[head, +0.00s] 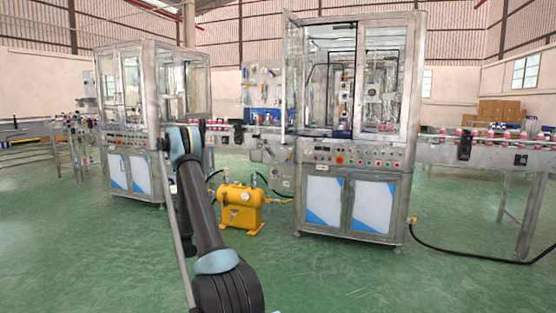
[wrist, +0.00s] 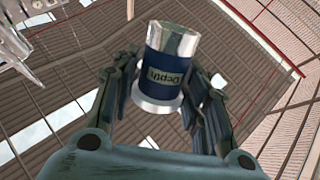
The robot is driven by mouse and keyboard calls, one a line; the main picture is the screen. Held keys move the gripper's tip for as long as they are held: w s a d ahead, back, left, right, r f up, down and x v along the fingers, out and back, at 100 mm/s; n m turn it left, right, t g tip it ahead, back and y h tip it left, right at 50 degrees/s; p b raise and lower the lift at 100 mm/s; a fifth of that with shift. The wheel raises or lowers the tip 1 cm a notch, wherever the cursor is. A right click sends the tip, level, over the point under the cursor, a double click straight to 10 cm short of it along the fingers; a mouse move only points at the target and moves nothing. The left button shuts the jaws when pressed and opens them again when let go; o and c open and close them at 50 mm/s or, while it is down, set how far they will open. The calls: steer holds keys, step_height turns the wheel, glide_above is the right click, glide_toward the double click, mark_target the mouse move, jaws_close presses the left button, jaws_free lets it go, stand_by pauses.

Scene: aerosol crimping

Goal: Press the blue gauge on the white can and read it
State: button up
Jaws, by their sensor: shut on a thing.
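The blue gauge (wrist: 160,85) shows in the wrist view as a short cylinder with a shiny silver end, a blue band lettered "Depth" and a pale flange at the other end. My gripper (wrist: 163,80) is shut on it, with a dark finger on each side. The gauge is tilted in the picture, with the roof behind it. I see no can touching the gauge. The white can cannot be made out in either view. In the head view my arm reaches forward, and the gripper and gauge cannot be made out there.
A crimping machine (head: 352,150) with an open glass door stands ahead right. Another machine (head: 140,120) stands to the left. A conveyor (head: 450,152) carries several small cans on the right. A yellow compressor (head: 241,208) and a black hose (head: 465,257) are on the green floor.

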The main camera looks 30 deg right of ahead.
steer(key=shift+d, duration=0.45)
steer(key=s+d+r+m+g+h, duration=0.65)
steer(key=d+r+m+h, duration=0.25)
steer(key=d+h, duration=0.15)
steer(key=s+d+r+m+g+h, duration=0.5)
steer(key=s+d+r+m+h, duration=0.3)
steer(key=d, duration=0.4)
steer(key=s+d+r+m+g+h, duration=0.1)
steer(key=s+d+m+g, duration=0.6)
steer(key=s+g, duration=0.3)
steer(key=s+d+r+m+g+h, duration=0.1)
steer(key=s+d+r+m+g, duration=0.1)
steer(key=s+d+m+g, duration=0.4)
steer(key=s+m+g, duration=0.4)
steer(key=g, duration=0.2)
steer(key=shift+d+r+m, duration=0.15)
steer(key=shift+d+m, duration=0.15)
steer(key=shift+d, duration=0.05)
steer(key=shift+w, duration=0.15)
